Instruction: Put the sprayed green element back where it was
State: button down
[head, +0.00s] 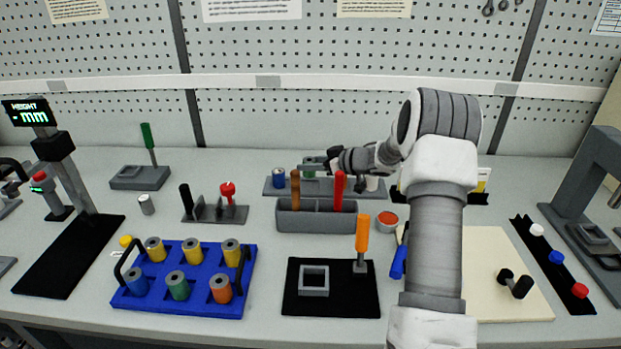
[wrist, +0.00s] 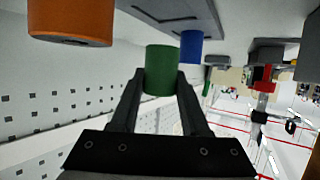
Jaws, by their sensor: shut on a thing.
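My gripper (head: 322,162) reaches over the back of the bench; in the wrist view its fingers (wrist: 160,85) are shut on a green element (wrist: 161,70), a plain cylinder. A grey rack (head: 270,189) at the back of the bench is below the gripper. A blue element (head: 279,174) stands at the rack's left end; it also shows in the wrist view (wrist: 191,47), beside the green one. An orange element (wrist: 70,20) is on the other side in the wrist view. Whether the held green element touches the rack, I cannot tell.
A grey box with brown and red handles (head: 316,222) stands just in front of the rack. A blue tray (head: 200,307) at the front left holds several coloured spools. A black mat (head: 331,302) and an orange-red dish (head: 387,220) are nearer. The pegboard wall rises behind.

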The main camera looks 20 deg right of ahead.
aim_at(312, 176)
jog(key=shift+f+b, duration=0.3)
jog(key=shift+f, duration=1.5)
jog(key=shift+f, duration=0.2)
jog(key=shift+c, duration=1.9)
grip_release()
jog(key=shift+r, duration=0.1)
jog(key=shift+s+d+r, duration=0.15)
jog(key=shift+r, duration=0.05)
jog(key=p+v, duration=0.1)
jog(key=v, duration=1)
jog(key=shift+s+d, duration=0.15)
jog(key=shift+s, duration=0.1)
jog(key=shift+r, duration=0.1)
